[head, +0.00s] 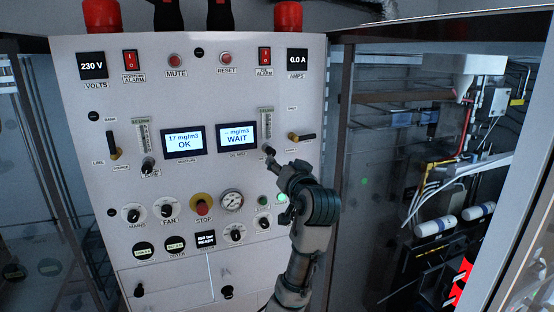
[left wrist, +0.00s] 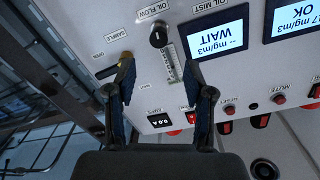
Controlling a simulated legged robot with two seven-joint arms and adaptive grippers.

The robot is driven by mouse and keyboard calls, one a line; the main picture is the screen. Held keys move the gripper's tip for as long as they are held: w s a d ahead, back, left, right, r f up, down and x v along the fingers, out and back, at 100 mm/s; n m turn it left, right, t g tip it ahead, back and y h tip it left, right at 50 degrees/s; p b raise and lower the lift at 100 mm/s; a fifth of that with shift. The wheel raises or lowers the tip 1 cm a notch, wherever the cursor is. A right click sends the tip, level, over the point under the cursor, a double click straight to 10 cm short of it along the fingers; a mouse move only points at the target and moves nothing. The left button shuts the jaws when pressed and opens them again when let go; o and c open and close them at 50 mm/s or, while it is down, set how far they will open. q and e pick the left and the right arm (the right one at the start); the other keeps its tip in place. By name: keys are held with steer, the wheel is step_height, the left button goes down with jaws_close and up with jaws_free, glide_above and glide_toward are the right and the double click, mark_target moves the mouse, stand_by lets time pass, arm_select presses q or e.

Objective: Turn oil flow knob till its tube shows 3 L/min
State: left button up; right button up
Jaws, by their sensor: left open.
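The oil flow knob (head: 269,151) is a small black knob on the light grey panel, below its upright scaled tube (head: 266,124). In the left wrist view, which is upside down, the knob (left wrist: 158,37) has a white mark, and its tube (left wrist: 173,62) runs down from it. The tube's reading is too small to tell. My left gripper (head: 280,175) is just below and right of the knob in the head view. In the left wrist view my left gripper (left wrist: 160,66) is open, its fingers apart and empty, with the knob beyond the gap. My right gripper is not in view.
The oil mist display (head: 237,137) reads WAIT; the moisture display (head: 184,141) reads OK. A sample lever (head: 301,137) sits right of the knob. A similar knob (head: 148,165) and tube are at left. The red stop button (head: 202,207) and gauge (head: 232,201) are lower.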

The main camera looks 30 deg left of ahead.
arm_select(q)
steer(key=v, duration=0.2)
steer(key=shift+s+d, duration=0.2)
steer(key=shift+s, duration=0.1)
steer(key=shift+a, duration=0.15)
